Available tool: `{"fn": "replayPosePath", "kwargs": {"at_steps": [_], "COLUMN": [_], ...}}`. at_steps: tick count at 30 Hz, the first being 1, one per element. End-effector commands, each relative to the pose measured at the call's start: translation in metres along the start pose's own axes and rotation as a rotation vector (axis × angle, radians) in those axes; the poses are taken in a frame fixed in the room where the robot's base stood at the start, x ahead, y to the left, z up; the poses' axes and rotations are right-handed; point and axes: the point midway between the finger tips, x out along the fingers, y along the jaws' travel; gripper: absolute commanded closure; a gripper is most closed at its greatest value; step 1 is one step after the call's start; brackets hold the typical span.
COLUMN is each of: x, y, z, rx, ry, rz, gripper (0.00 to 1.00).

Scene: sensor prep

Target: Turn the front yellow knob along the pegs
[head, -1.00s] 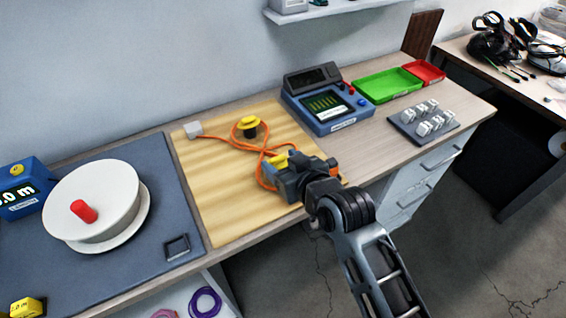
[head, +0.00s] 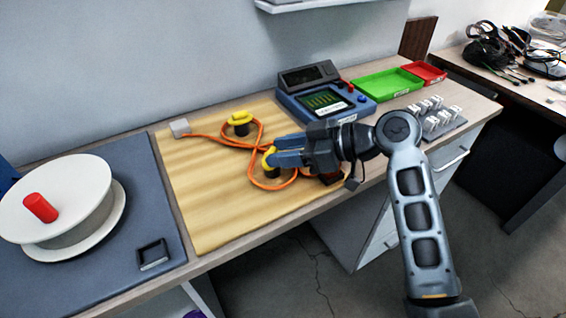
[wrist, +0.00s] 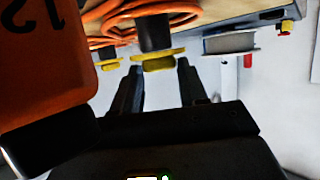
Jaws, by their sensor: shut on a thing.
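The front yellow knob (head: 268,158) sits on a dark peg on the light wooden board (head: 205,215). My gripper (head: 276,152) reaches it from the right, with its fingers on either side of the knob, shut on it. In the wrist view the knob (wrist: 158,62) shows between the two fingertips (wrist: 158,72). The fingers hide part of it in the head view. The rear yellow knob (head: 239,117) stands on its own dark peg farther back, apart from the gripper. An orange cable (head: 212,139) crosses between the two pegs and loops around them.
A grey block (head: 180,128) is at the cable's left end. An orange body marked 12 (wrist: 45,60) fills the wrist view's left. A blue meter (head: 328,102) stands behind the gripper, with a green tray (head: 387,84) to its right. A white reel (head: 60,200) is at left.

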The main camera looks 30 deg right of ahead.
Motion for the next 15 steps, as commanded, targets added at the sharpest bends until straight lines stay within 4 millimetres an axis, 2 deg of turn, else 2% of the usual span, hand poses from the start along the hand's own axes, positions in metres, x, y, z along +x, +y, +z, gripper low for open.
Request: {"fn": "replayPosePath", "kwargs": {"at_steps": [2, 15], "x": [0.003, 0.005], "y": [0.004, 0.014], "z": [0.006, 0.004], "rx": [-0.026, -0.178], "ry": [-0.004, -0.008], "rz": [-0.068, -0.446], "gripper": [0.88, 0.88]}}
